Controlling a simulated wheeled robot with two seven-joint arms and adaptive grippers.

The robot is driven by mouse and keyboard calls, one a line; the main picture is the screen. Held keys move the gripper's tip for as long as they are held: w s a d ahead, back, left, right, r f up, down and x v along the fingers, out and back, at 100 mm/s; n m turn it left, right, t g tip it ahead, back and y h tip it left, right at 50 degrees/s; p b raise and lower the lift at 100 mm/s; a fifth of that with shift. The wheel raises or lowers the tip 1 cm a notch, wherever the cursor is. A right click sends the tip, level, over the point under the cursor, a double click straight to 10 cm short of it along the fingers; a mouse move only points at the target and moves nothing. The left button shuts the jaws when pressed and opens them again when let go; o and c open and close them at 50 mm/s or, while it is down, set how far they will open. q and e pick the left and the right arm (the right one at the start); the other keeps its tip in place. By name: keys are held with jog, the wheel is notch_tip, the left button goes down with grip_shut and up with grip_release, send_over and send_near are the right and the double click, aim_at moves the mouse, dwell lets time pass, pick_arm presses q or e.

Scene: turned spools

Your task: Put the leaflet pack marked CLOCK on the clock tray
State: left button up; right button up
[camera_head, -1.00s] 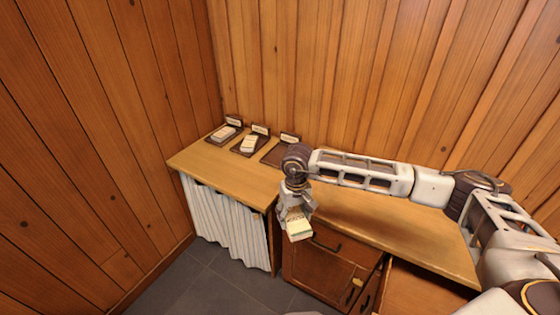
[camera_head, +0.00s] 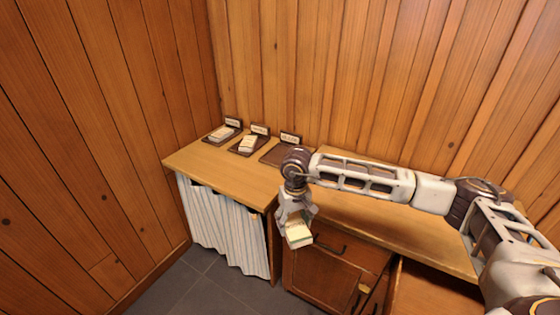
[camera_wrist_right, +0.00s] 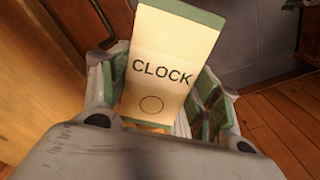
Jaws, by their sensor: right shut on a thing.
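The leaflet pack marked CLOCK (camera_wrist_right: 165,72) is cream with green edges. My right gripper (camera_head: 297,222) is shut on it, and the pack hangs below it in front of the counter's front edge, below the top. The pack also shows in the head view (camera_head: 298,236). Three dark trays stand in a row on the counter's far left. The left tray (camera_head: 211,139) and the middle tray (camera_head: 236,151) each hold a pale pack. The right tray (camera_head: 270,157) looks bare where it shows; my arm partly hides it. The sign lettering is too small to read. My left gripper is not in view.
The wooden counter (camera_head: 220,172) has clear room in front of the trays. A white curtain (camera_head: 225,230) hangs under its left part, and a wooden cabinet (camera_head: 318,268) stands below on the right. Plank walls close the back and left.

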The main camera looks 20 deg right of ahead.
aim_at(293, 229)
jog(key=shift+w+f+b, duration=0.2)
jog(key=shift+f+b, duration=1.75)
jog(key=shift+b, duration=0.75)
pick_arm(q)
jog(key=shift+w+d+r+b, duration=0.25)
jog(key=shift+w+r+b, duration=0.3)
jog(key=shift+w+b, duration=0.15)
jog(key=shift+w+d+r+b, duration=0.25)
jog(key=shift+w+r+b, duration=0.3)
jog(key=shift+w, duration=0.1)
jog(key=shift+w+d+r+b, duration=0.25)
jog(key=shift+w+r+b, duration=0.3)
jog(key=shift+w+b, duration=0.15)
pick_arm(e)
jog(key=shift+w+f, duration=0.1)
jog(key=shift+f, duration=1.15)
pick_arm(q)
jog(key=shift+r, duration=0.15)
pick_arm(e)
jog(key=shift+f, duration=0.2)
